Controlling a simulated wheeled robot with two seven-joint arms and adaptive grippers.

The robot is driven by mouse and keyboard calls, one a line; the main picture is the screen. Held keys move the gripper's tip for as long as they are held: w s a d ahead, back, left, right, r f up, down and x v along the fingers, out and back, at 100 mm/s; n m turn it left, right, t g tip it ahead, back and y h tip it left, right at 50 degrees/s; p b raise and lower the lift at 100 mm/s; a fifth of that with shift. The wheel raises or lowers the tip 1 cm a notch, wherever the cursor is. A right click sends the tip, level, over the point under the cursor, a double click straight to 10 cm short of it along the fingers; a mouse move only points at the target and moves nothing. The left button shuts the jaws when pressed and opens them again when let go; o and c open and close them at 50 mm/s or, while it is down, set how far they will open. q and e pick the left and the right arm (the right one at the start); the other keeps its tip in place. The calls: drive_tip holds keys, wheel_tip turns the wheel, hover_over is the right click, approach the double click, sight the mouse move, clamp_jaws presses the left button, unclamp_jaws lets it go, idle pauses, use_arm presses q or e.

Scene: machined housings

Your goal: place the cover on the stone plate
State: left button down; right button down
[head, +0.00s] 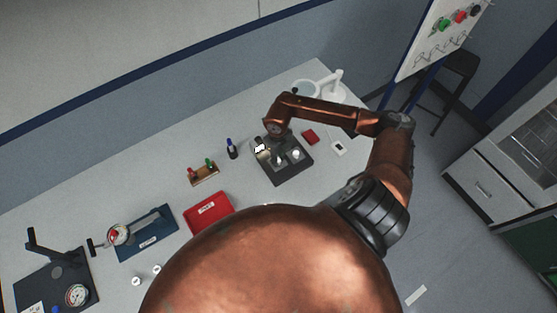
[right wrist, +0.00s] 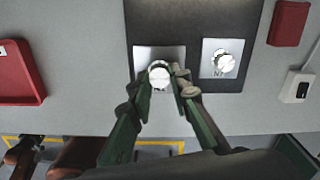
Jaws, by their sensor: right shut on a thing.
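The dark stone plate (head: 292,173) lies on the bench, right of centre in the head view; its dark surface also shows in the right wrist view (right wrist: 195,20). My right gripper (head: 277,152) is over it, and its fingertips (right wrist: 163,76) are shut on a round, pale knob. The knob belongs to what looks like the cover (right wrist: 146,54), a square, silvery metal piece. I cannot tell whether the cover touches the plate. A second silvery block (right wrist: 212,47) with a round knob and a label stands to its right on the plate. My left gripper is not in view.
A red tray (head: 208,211), a blue base with a dial gauge (head: 148,234) and a wooden pen stand (head: 204,174) are to the left. A dark bottle (head: 232,150) is near the plate. A red box (head: 310,136) and white device (head: 338,148) are to its right.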

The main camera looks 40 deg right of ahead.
drive_tip(key=shift+w+d+f, duration=0.15)
drive_tip(key=shift+d+f, duration=0.1)
drive_tip(key=shift+f, duration=0.1)
wheel_tip(320, 180, down, 2)
drive_tip(key=shift+f+p, duration=0.1)
drive_tip(key=shift+p, duration=0.65)
drive_tip(key=shift+f, duration=0.4)
drive_tip(key=shift+f, duration=0.15)
drive_tip(key=c, duration=1.8)
unclamp_jaws()
